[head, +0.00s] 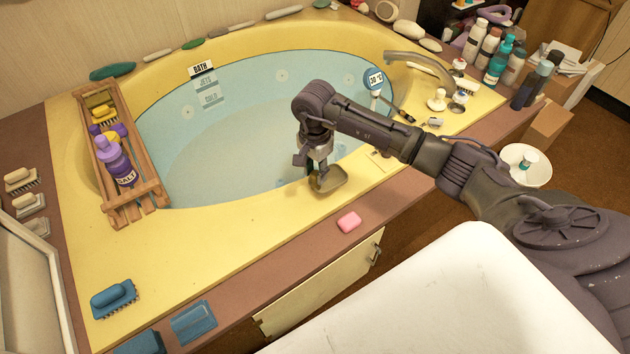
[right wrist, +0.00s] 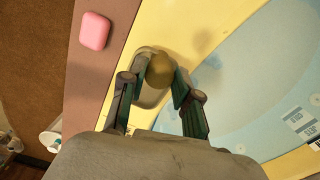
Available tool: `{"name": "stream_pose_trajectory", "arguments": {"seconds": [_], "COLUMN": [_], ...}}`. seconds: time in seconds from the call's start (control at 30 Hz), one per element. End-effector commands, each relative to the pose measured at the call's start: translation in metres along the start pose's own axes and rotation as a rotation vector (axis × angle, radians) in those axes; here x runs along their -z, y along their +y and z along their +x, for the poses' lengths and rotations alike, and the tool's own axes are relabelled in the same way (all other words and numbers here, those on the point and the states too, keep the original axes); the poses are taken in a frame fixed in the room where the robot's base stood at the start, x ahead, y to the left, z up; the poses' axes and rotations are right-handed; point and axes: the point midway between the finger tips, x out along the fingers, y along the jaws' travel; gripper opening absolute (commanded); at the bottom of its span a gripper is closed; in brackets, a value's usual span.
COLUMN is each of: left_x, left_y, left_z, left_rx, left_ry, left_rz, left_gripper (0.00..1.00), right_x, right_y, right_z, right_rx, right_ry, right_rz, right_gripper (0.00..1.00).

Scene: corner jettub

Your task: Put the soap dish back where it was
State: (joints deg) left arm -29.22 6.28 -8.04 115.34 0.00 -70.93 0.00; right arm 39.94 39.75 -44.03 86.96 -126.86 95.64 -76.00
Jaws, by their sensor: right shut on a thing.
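The soap dish (head: 328,181) is a small oblong olive-brown dish at the front inner edge of the yellow tub rim. My right gripper (head: 315,166) reaches down from above and is shut on the dish. In the right wrist view the dish (right wrist: 149,97) shows between the fingers (right wrist: 155,95), with a rounded olive part at its far end. I cannot tell whether the dish touches the rim or hangs just above it. My left gripper is not in view.
A pink soap (head: 348,222) lies on the brown ledge in front of the dish. A wooden rack (head: 150,205) with bottles spans the tub's left side. The faucet (head: 420,63) and several bottles stand at right. The front rim left of the dish is largely clear.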

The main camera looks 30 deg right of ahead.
Motion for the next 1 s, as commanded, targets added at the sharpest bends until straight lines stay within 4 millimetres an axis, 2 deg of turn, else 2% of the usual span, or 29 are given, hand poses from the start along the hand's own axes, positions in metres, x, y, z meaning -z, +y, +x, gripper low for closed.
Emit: {"name": "stream_pose_trajectory", "arguments": {"seconds": [0.13,0.33,0.77,0.8,0.93,1.0], "left_x": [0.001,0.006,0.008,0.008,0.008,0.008], "left_y": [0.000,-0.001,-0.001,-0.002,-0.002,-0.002], "left_z": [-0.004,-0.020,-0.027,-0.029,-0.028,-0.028], "left_rx": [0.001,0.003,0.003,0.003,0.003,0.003], "left_ry": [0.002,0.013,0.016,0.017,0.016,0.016], "left_rz": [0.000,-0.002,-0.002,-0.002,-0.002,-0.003], "left_gripper": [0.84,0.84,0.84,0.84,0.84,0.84], "right_x": [-0.001,-0.002,-0.001,-0.001,-0.001,-0.001], "right_y": [-0.002,-0.001,-0.002,-0.002,-0.002,-0.002], "right_z": [0.010,0.039,0.043,0.043,0.043,0.043], "right_rx": [-0.001,-0.002,0.000,0.000,0.000,0.000], "right_ry": [0.000,-0.002,0.001,0.001,0.001,0.001], "right_rz": [0.001,0.001,0.000,0.000,0.000,0.000], "right_gripper": [0.00,0.00,0.00,0.33,0.55,0.57]}}
